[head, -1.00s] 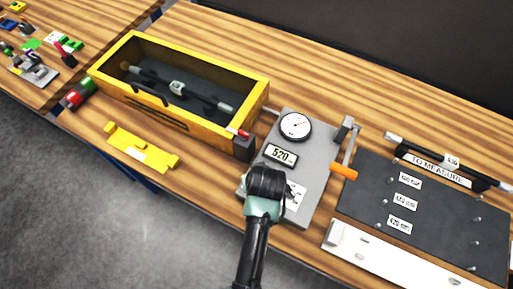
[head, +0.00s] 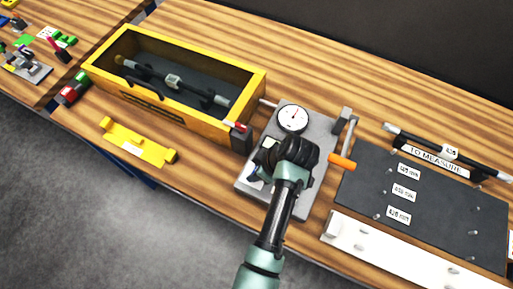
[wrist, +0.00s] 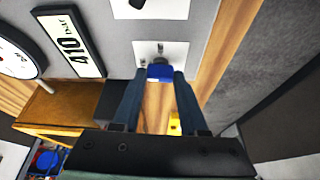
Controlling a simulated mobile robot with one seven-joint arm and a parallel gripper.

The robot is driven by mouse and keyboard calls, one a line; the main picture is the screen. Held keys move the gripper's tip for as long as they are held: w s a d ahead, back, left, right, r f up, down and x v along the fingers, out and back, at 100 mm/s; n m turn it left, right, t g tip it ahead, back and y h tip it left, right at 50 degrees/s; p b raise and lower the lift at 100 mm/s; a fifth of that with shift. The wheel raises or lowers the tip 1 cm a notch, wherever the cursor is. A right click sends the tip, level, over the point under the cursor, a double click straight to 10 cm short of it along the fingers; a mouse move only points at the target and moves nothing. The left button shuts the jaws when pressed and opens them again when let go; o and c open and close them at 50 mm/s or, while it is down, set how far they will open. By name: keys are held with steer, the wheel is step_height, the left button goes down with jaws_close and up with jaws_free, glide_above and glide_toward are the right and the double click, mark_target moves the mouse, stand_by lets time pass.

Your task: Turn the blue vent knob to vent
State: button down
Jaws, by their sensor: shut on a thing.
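The blue vent knob (wrist: 160,72) shows in the wrist view, on a pale label plate (wrist: 176,53) of the grey panel. My gripper (wrist: 160,77) is shut on the knob, with one dark finger on each side. In the head view my gripper (head: 294,152) is over the grey gauge panel (head: 318,126) and hides the knob. The panel's digital display (wrist: 70,43) reads 410 in the wrist view. The round dial gauge (head: 293,118) stands above it. I cannot tell the knob's pointer direction.
A lever with an orange handle (head: 342,162) stands just right of my gripper. A yellow open box (head: 180,113) holding a dark strut is at left, with a yellow bracket (head: 138,142) before it. A dark measuring board (head: 440,205) and white rail (head: 395,248) lie at right.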

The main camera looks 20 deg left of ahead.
steer(key=shift+w+n, duration=0.1)
steer(key=shift+n, duration=0.4)
steer(key=shift+c, duration=2.2)
jaws_free()
steer(key=shift+r, duration=0.1)
steer(key=v, duration=1.3)
steer(key=shift+w+p, duration=0.2)
steer(key=shift+p, duration=0.1)
steer(key=shift+a, duration=0.1)
